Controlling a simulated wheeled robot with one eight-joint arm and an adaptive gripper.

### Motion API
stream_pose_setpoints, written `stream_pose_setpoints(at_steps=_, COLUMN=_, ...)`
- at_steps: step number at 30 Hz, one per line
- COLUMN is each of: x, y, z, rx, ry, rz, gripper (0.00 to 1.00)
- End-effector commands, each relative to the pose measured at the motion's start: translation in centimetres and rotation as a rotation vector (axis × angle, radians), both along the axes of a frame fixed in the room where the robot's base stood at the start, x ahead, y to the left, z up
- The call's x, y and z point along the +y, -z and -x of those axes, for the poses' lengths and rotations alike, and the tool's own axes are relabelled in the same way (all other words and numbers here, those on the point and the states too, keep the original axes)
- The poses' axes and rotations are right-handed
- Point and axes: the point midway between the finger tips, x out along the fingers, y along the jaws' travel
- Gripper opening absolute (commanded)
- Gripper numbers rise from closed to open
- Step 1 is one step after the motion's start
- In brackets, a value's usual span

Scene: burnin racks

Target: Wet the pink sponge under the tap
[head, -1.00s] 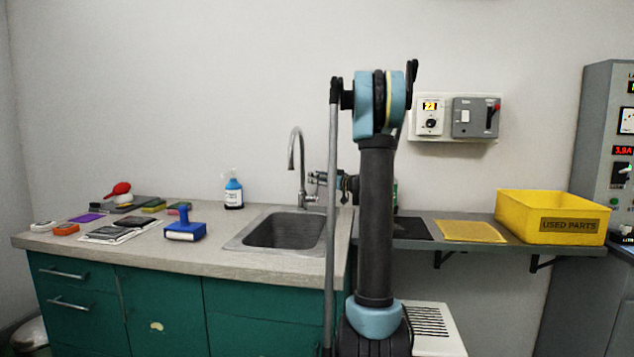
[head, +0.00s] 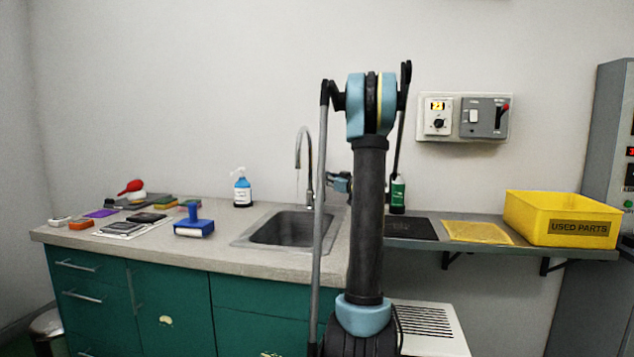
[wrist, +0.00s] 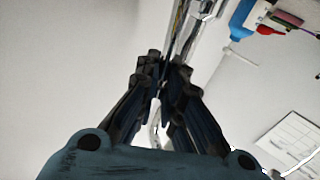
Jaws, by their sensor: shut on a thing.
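The chrome tap (head: 300,150) stands behind the steel sink (head: 285,230). A thin pale line below its spout looks like running water. My gripper (head: 336,182) is just right of the tap, partly hidden by my arm. In the wrist view its fingers (wrist: 163,65) are closed at chrome tapware, seemingly on the tap's handle; the contact is hard to see. A small pink block, likely the pink sponge (wrist: 288,19), shows at the top right of the wrist view, away from my fingers. In the head view I cannot pick it out clearly among the small counter items.
A blue soap bottle (head: 242,190) stands left of the tap. A blue roller (head: 194,227) and several small items lie on the left counter (head: 130,255). Right of my arm are a green bottle (head: 398,194), a yellow mat (head: 478,232) and a yellow bin (head: 560,229).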

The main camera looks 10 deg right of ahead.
Motion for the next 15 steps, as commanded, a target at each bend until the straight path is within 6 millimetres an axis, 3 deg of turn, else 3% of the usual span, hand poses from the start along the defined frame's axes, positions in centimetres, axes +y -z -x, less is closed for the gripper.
stream_pose_setpoints(at_steps=6, x=-0.27, y=0.07, z=0.04, rx=0.001, ry=0.005, rz=0.001, gripper=0.0)
stream_pose_setpoints(at_steps=7, x=-0.27, y=0.07, z=0.04, rx=0.001, ry=0.005, rz=0.001, gripper=0.14)
stream_pose_setpoints(at_steps=9, x=-0.27, y=0.06, z=0.04, rx=0.002, ry=0.005, rz=0.001, gripper=0.29)
stream_pose_setpoints(at_steps=15, x=-0.23, y=0.03, z=0.03, rx=0.001, ry=0.004, rz=0.0, gripper=0.29)
